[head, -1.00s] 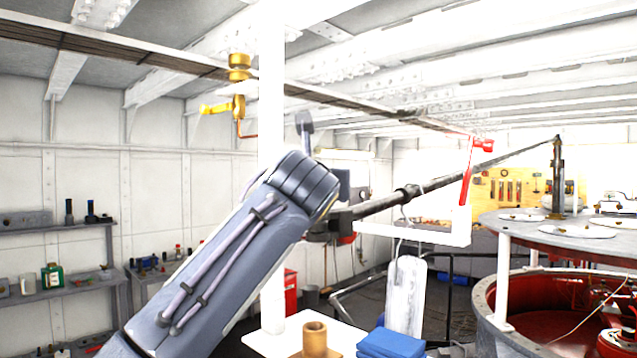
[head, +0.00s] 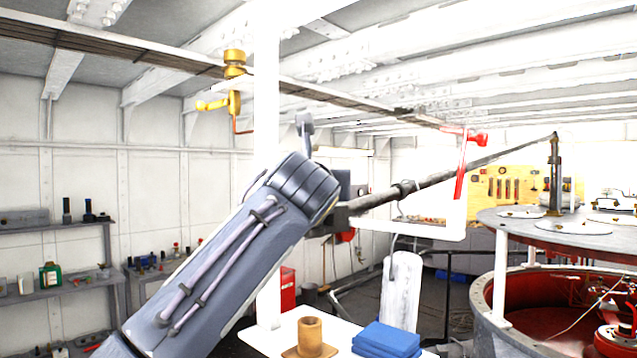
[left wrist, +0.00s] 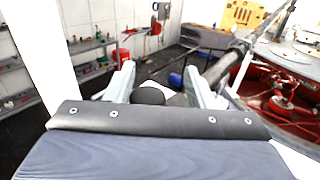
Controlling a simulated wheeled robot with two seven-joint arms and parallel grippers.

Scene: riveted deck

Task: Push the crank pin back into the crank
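My left gripper (left wrist: 158,88) shows in the left wrist view with its two pale fingers spread apart. A dark rounded knob (left wrist: 150,95) sits between them, with gaps on both sides; I cannot tell whether it is the crank pin. A long dark rod (left wrist: 226,64) slopes up to the right just beyond the right finger. In the head view this rod (head: 430,180) has a collar midway, and its lower left end is beside my left wrist. My forearm and wrist hide the fingers and most of what is there. The crank is not clearly visible. My right gripper is out of view.
A white post (head: 268,140) stands behind my left arm. A white bracket (head: 430,230) with a red lever (head: 463,170) is near the rod. A red-lined drum (head: 490,302) stands right.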

